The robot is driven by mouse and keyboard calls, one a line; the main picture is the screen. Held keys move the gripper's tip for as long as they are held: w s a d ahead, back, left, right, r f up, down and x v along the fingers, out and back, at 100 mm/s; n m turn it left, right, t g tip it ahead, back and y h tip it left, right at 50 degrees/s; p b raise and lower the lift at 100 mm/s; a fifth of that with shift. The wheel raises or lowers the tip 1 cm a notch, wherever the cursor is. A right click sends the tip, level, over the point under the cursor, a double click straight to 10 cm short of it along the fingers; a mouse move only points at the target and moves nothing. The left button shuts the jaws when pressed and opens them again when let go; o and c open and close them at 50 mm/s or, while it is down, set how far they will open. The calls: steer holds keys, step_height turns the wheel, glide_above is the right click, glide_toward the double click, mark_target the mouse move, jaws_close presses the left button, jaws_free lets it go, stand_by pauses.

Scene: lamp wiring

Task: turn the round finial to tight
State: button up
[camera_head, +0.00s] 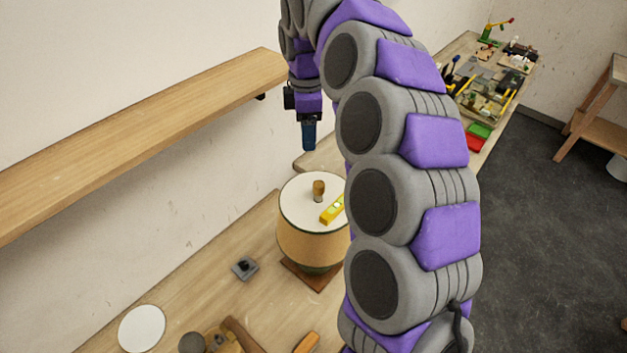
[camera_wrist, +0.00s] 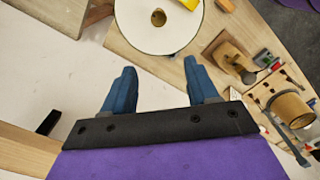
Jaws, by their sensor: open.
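The round finial (camera_head: 318,186) is a small brown knob standing upright at the middle of the lamp's white top (camera_head: 297,204). The lamp has a tan shade (camera_head: 308,246) and stands on a square wooden base (camera_head: 308,277). My gripper (camera_head: 309,143) hangs above the lamp with its blue fingers pointing down, apart from the finial. In the wrist view my gripper (camera_wrist: 160,86) is open and empty, with a wide gap between its fingers. The finial (camera_wrist: 158,18) shows beyond the fingertips, roughly in line with the gap.
A yellow level (camera_head: 332,210) lies on the lamp's top beside the finial. A wooden shelf (camera_head: 140,135) runs along the wall at left. A small grey box (camera_head: 245,267) and a white disc (camera_head: 142,328) lie on the bench. A cluttered bench (camera_head: 490,80) stands behind.

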glide_toward(321, 183)
steer(key=f, duration=0.2)
steer(key=a+f, duration=0.1)
steer(key=f, duration=0.2)
steer(key=a+f, duration=0.1)
steer(key=f, duration=0.2)
steer(key=shift+a+f, duration=0.15)
steer(key=shift+a, duration=0.1)
steer(key=d, duration=0.2)
steer(key=d+f, duration=0.1)
steer(key=d, duration=0.1)
steer(key=shift+d, duration=0.15)
steer(key=a, duration=0.4)
steer(key=c, duration=0.5)
steer(key=shift+c, duration=0.8)
steer(key=shift+d, duration=0.6)
steer(key=shift+c, duration=1.4)
steer(key=shift+d, duration=0.8)
steer(key=shift+c, duration=0.6)
steer(key=shift+a, duration=0.15)
